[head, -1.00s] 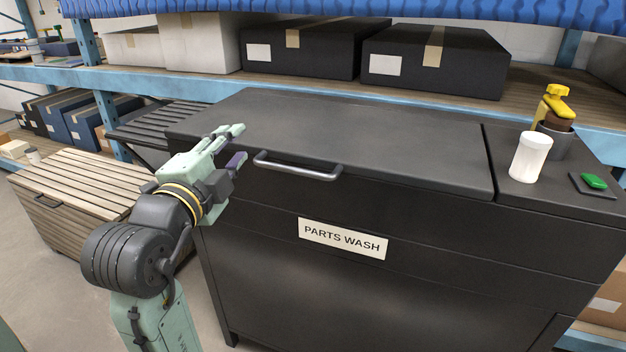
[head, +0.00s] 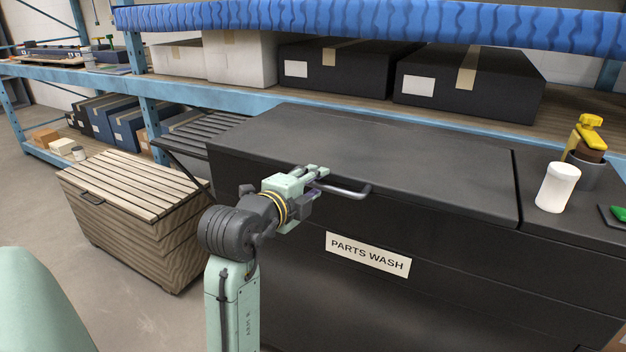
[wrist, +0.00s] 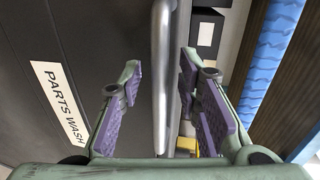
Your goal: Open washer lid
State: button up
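The dark washer lid (head: 380,155) lies flat and shut on the black washer (head: 290,225), which bears a "PARTS WASH" label (head: 368,255) in the head view. A grey bar handle (head: 352,192) sticks out from the lid's front edge. My gripper (head: 320,176) is at the left end of this handle, partly hiding it. In the wrist view my gripper (wrist: 160,70) is open, with its purple-padded fingers on either side of the handle (wrist: 160,45). Gaps show between the bar and both pads there.
A white jar (head: 557,188) and a dark cup with a yellow-topped item (head: 588,150) stand on the washer's right-hand top, beside the lid. A slatted wooden chest (head: 130,185) stands left. Shelving with boxes (head: 335,65) runs behind. Open floor lies at the front left.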

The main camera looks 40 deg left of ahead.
jog(key=shift+w+f, duration=0.1)
jog(key=shift+w, duration=0.1)
grip_shut()
dwell(0.3)
dwell(0.5)
